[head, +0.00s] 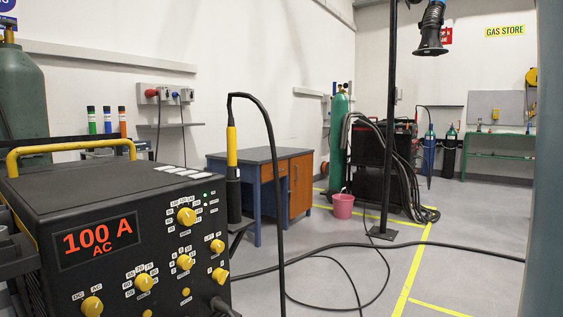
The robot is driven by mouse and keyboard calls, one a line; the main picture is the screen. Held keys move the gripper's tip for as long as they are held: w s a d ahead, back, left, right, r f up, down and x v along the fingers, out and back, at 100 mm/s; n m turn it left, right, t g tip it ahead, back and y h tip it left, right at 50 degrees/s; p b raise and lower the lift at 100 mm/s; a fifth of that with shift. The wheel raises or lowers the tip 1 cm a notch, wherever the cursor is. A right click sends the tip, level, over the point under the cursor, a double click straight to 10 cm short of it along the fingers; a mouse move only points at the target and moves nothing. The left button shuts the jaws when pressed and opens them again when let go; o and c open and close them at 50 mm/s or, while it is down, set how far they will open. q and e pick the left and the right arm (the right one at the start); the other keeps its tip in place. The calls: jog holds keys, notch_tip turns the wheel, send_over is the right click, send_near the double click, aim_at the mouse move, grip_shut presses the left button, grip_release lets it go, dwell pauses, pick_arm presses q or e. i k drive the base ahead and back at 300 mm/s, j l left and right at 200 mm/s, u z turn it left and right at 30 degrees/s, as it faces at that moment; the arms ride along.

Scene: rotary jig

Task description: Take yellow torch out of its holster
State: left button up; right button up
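The yellow torch (232,147) stands upright at the right side of the welding machine. Its lower part sits in the black holster (233,200), so its lower end is hidden. A black cable (271,150) leaves the top of the torch, arches over to the right and hangs down to the floor. Neither of my grippers shows in the head view, and nothing is seen touching the torch.
The black welding machine (110,205) with yellow knobs fills the lower left, its display reading 100 A AC. A blue-legged desk (262,155) stands behind the torch. Cables cross the floor at right. A grey-green upright (544,170) blocks the right edge.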

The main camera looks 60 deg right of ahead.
aim_at(231, 130)
jog(key=z, duration=1.45)
